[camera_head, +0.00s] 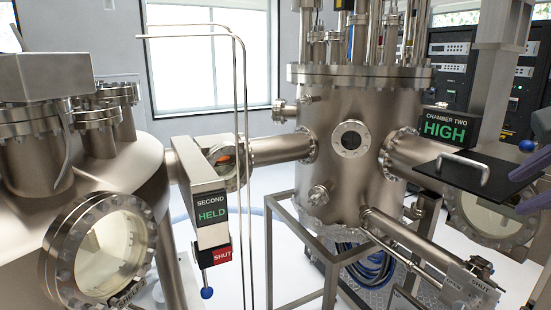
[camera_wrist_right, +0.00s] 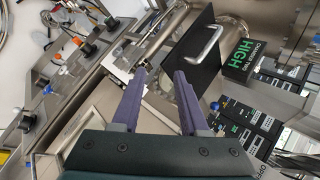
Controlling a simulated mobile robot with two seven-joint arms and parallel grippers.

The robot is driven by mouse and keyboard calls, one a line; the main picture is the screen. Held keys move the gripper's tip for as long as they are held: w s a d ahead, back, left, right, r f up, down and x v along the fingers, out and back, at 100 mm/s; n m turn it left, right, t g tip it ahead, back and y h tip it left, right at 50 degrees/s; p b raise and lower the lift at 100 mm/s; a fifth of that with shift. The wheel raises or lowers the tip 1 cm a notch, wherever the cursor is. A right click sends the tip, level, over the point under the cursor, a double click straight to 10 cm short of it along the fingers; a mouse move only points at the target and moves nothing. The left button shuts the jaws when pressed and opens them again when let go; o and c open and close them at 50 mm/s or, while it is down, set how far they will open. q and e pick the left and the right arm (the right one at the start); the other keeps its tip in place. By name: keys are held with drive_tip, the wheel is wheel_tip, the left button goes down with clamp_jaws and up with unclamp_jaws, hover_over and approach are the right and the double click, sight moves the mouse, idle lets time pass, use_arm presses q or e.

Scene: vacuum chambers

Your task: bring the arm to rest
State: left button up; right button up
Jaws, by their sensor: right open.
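My right gripper (camera_head: 522,187) comes in at the right edge of the head view, with only its purple fingers showing. In the right wrist view the two fingers of the right gripper (camera_wrist_right: 160,73) stand apart with nothing between them. A black plate (camera_head: 440,172) with a silver handle (camera_head: 466,163) lies just left of the fingertips in the head view. The plate (camera_wrist_right: 187,68) and handle (camera_wrist_right: 203,45) also show beyond the fingertips in the right wrist view, apart from them. My left gripper does not show.
A tall steel chamber (camera_head: 335,120) stands in the middle, joined by pipes to a large vessel (camera_head: 110,185) on the left. A "SECOND HELD" valve box (camera_head: 205,195) with a red "SHUT" tag sits between them. A "CHAMBER TWO HIGH" sign (camera_head: 446,125) stands behind the plate.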

drive_tip(key=s+a+f+n+g+y+p, duration=0.1)
drive_tip(key=s+a+f+n, duration=0.3)
drive_tip(key=s+a+n, duration=0.4)
drive_tip(key=s+a+f+n+g+y+p, duration=0.1)
drive_tip(key=s+a+f+n+g+p, duration=0.2)
drive_tip(key=s+a+n, duration=0.6)
drive_tip(key=s+f+n, duration=0.2)
drive_tip(key=s+n, duration=0.4)
drive_tip(key=s, duration=0.1)
drive_tip(key=shift+f+n+g, duration=0.15)
drive_tip(key=shift+n+g, duration=0.15)
drive_tip(key=shift+g, duration=0.1)
drive_tip(key=shift+s, duration=0.1)
